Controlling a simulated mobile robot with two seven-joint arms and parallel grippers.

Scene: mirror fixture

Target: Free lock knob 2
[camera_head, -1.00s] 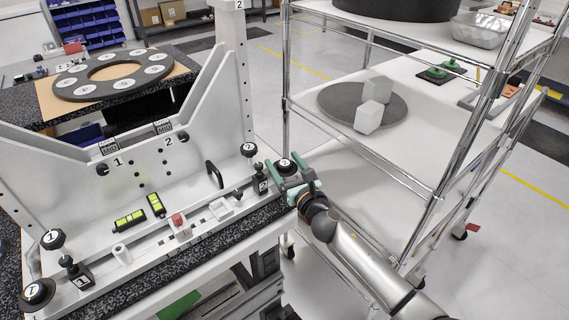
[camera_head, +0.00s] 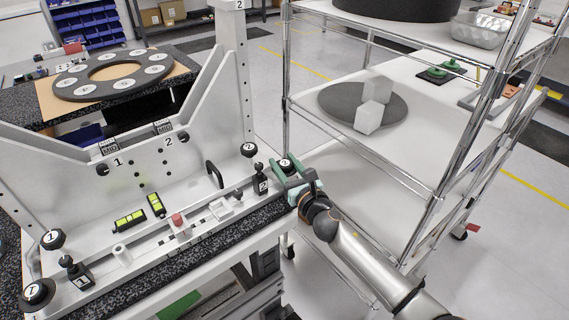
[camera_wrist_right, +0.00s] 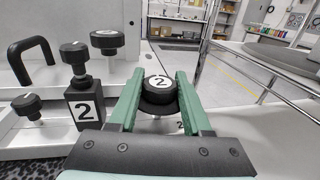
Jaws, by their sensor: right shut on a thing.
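The knob labelled 2 (camera_head: 286,163), round and black with a white top, is at the right front end of the grey fixture (camera_head: 200,200). In the right wrist view the knob (camera_wrist_right: 159,86) sits between the two green fingers. My right gripper (camera_head: 293,171) is shut on this knob, its fingers on either side. The knob's lower part is partly hidden. My left gripper is not in view.
Just left of the held knob stand a black block marked 2 (camera_wrist_right: 86,105) with a small knob on top and another knob labelled 2 (camera_head: 249,149). A black handle (camera_head: 214,174) is further left. A wire cart (camera_head: 370,150) stands close on the right.

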